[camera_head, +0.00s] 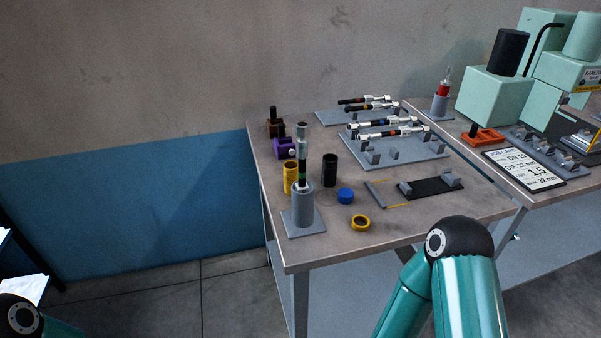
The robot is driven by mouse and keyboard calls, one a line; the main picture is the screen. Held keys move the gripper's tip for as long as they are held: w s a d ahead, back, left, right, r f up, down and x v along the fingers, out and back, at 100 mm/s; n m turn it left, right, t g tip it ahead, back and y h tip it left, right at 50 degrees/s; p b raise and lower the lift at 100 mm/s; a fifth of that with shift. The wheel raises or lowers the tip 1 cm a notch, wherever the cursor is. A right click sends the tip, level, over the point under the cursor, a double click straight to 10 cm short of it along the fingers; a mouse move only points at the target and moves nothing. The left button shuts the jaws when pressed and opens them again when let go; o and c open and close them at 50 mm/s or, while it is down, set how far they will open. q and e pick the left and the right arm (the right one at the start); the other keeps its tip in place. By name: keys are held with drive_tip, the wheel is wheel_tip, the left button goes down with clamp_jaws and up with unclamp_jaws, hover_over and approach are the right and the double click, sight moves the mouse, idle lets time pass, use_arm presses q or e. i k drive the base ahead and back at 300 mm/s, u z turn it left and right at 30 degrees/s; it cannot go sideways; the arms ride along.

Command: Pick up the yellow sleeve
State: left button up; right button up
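The yellow sleeve (290,177) looks like the upright yellow cylinder on the left side of the near table. It is partly hidden behind a tool standing in a grey holder (303,213). Neither gripper shows. Only a teal link of my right arm, with a black joint, rises at the lower right, and a small part of my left arm is at the lower left corner.
A black cylinder (329,170) and a blue cap (345,195) stand close to the sleeve. Purple (284,148) and brown blocks are behind it. Grey racks (408,152) with silver tools fill the back. A green machine (494,98) stands on the right table.

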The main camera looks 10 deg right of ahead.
sight(290, 167)
drive_tip(key=u, duration=1.15)
drive_tip(key=i, duration=0.15)
drive_tip(key=z, duration=2.5)
drive_tip(key=k, duration=0.95)
drive_tip(key=u, duration=1.3)
drive_tip(key=i, duration=1)
drive_tip(key=z, duration=0.05)
